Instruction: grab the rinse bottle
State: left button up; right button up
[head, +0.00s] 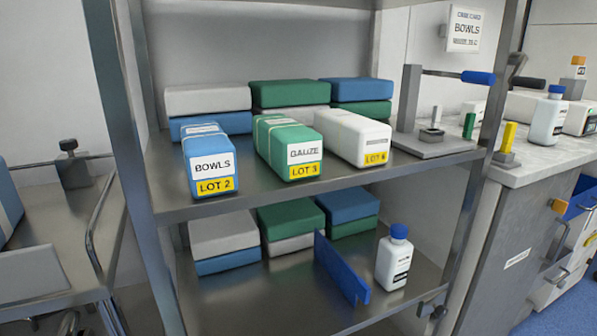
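A white bottle with a blue cap and a dark-printed label (394,262) stands upright on the lower shelf, near its right end. It fits the rinse bottle, but I cannot read its label. A similar white bottle with a blue cap (546,120) stands on the counter at the right; its label is also too small to read. Neither of my grippers is in view.
A blue upright divider (341,268) stands just left of the shelf bottle. Wrapped packs (223,243) fill the lower shelf's left and back. The upper shelf (190,206) holds labelled packs (289,150). A metal post (467,190) rises right of the bottle.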

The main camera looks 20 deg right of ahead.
aim_at(550, 113)
jog(key=z, duration=1.8)
jog(key=u, duration=0.4)
jog(key=i+l+u, duration=0.15)
jog(key=u, duration=0.2)
jog(key=i+l+u, duration=0.15)
jog(key=l+u, duration=0.55)
jog(key=i+j, duration=0.05)
